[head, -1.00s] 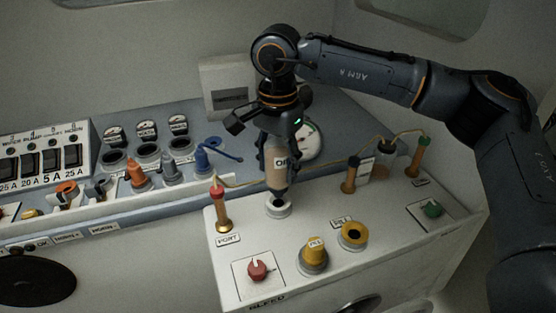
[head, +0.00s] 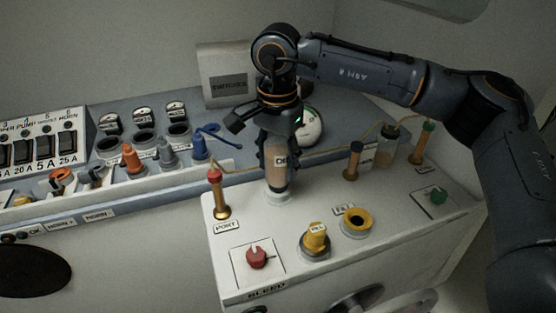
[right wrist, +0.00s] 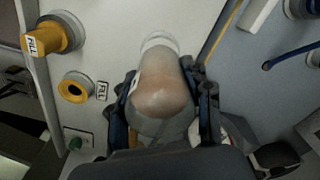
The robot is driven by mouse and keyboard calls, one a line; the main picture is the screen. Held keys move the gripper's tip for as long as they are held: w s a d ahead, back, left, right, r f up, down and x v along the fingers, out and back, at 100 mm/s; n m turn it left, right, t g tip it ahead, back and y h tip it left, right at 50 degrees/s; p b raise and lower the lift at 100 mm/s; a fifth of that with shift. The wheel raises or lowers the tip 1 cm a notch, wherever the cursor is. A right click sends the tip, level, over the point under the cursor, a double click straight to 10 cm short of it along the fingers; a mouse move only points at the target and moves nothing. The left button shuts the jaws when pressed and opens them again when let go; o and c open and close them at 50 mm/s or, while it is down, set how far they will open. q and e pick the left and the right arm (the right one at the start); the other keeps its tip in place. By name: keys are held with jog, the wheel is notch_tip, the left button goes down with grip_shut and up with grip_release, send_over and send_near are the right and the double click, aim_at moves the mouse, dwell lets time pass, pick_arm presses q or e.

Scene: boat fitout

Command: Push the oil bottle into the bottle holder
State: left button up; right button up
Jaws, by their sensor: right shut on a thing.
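The oil bottle (head: 277,178) is upright, with tan contents and a white label. Its lower end sits in the white ring of the bottle holder (head: 278,199) on the white console. My right gripper (head: 273,160) is shut around the bottle from above. In the right wrist view the bottle (right wrist: 162,85) lies between both fingers of the gripper (right wrist: 165,105), its far end at the pale holder ring (right wrist: 160,40). The inside of the holder is hidden by the bottle. My left gripper is not in view.
The white console (head: 300,262) also bears a red knob (head: 257,257), a yellow cap (head: 315,238), a yellow fill ring (head: 356,221) and a green knob (head: 436,196). A red-topped post (head: 217,193) stands close left of the bottle. A switch panel (head: 40,140) is at far left.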

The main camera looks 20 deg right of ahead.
jog(key=o, duration=1.5)
notch_tip(320, 180, up, 12)
